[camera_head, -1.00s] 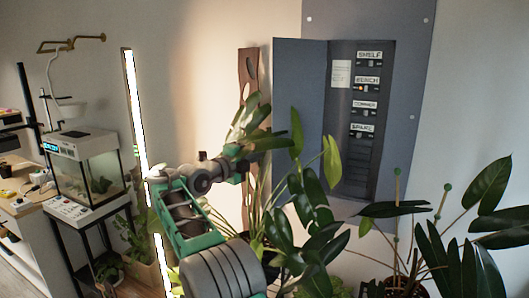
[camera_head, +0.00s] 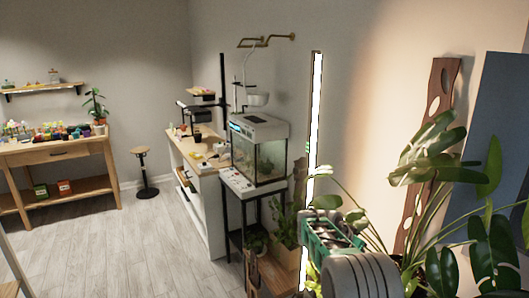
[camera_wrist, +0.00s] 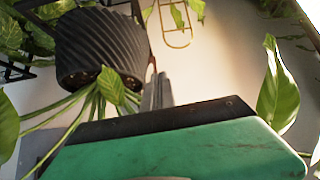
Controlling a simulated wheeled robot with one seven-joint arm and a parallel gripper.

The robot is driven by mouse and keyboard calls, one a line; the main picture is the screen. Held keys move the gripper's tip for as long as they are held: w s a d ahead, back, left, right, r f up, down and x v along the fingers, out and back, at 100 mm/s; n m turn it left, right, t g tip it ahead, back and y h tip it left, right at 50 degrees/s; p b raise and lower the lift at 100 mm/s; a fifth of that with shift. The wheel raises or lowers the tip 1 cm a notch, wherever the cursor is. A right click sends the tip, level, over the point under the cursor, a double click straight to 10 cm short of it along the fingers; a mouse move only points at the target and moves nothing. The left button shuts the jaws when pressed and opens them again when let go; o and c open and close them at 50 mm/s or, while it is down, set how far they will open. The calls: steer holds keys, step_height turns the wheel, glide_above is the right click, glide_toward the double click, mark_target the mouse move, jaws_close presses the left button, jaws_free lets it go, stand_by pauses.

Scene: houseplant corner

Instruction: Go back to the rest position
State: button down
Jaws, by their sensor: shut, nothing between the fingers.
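My arm, green and grey, shows at the lower right in the head view, folded low in front of large-leaved plants (camera_head: 440,155). My gripper is not clearly seen there; the arm's own links cover that area. In the wrist view my gripper (camera_wrist: 157,80) shows as narrow grey fingers, shut and empty, beyond the green and black wrist housing. A black ribbed pot (camera_wrist: 100,48) is just left of the fingers, with green stems and leaves around it. I cannot tell whether the fingers touch any leaf.
A bright vertical light strip (camera_head: 312,150) stands beside my arm. A glass tank (camera_head: 262,150) sits on a black stand to its left. A wooden table (camera_head: 60,155) and a stool (camera_head: 143,172) are farther left. The grey floor (camera_head: 130,250) between is clear.

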steer(key=s+a+f+n+g+y, duration=0.4)
steer(key=s+a, duration=0.3)
steer(key=s, duration=0.5)
steer(key=s+a+f+n+g+y, duration=0.1)
steer(key=s+a+f+n+y, duration=0.15)
steer(key=s+a+n, duration=0.75)
steer(key=s+a+r+m+y, duration=0.1)
steer(key=s+r, duration=0.1)
steer(key=s, duration=0.6)
steer(key=s+r+m, duration=0.1)
steer(key=s+r, duration=0.1)
steer(key=s, duration=0.7)
step_height(320, 180, up, 9)
steer(key=w+t, duration=0.2)
steer(key=t, duration=0.2)
steer(key=shift+d+f, duration=0.2)
steer(key=shift+d, duration=0.05)
